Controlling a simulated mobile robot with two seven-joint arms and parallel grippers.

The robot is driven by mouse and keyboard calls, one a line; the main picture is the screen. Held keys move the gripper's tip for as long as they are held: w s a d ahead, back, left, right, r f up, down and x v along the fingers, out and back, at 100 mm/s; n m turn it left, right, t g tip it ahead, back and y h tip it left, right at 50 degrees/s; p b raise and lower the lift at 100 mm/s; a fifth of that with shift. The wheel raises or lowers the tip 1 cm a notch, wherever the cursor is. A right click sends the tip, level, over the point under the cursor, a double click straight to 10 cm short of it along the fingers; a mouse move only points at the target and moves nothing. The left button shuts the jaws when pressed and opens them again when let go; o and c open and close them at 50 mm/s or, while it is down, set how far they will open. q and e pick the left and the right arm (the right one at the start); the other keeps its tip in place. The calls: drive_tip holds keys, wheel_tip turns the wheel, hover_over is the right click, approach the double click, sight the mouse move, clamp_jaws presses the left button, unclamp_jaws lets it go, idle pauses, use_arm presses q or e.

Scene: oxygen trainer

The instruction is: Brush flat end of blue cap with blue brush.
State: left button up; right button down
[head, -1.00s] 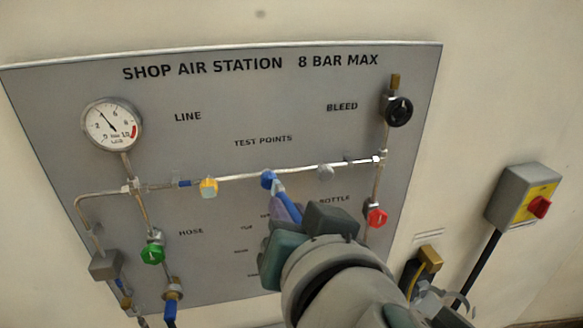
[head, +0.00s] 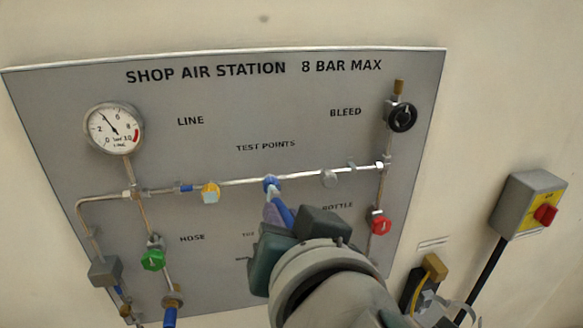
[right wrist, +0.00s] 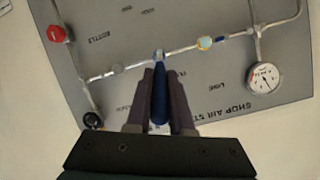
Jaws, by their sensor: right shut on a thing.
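The blue cap (head: 271,184) sits on the horizontal pipe under the TEST POINTS label, between a yellow cap and a grey cap. My right gripper (head: 283,215) is shut on the blue brush (head: 284,214), whose tip is at or very close to the cap; I cannot tell whether they touch. In the right wrist view the blue brush (right wrist: 159,100) points away between the two fingers (right wrist: 160,103), its far end overlapping the blue cap (right wrist: 158,55). The cap's flat end is partly hidden by the brush. My left gripper is not in view.
The yellow cap (head: 210,193) and grey cap (head: 329,178) flank the blue one on the pipe. The panel (head: 230,110) also carries a gauge (head: 114,127), green knob (head: 153,260), red knob (head: 380,223) and black knob (head: 402,117). A switch box (head: 530,206) is on the wall at right.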

drive_tip(key=shift+w+d, duration=0.1)
drive_tip(key=shift+d, duration=0.35)
drive_tip(key=shift+a, duration=0.45)
drive_tip(key=shift+d+r, duration=0.1)
drive_tip(key=shift+d, duration=0.35)
drive_tip(key=shift+a+b, duration=0.35)
drive_tip(key=shift+a, duration=0.25)
drive_tip(key=shift+s, duration=0.2)
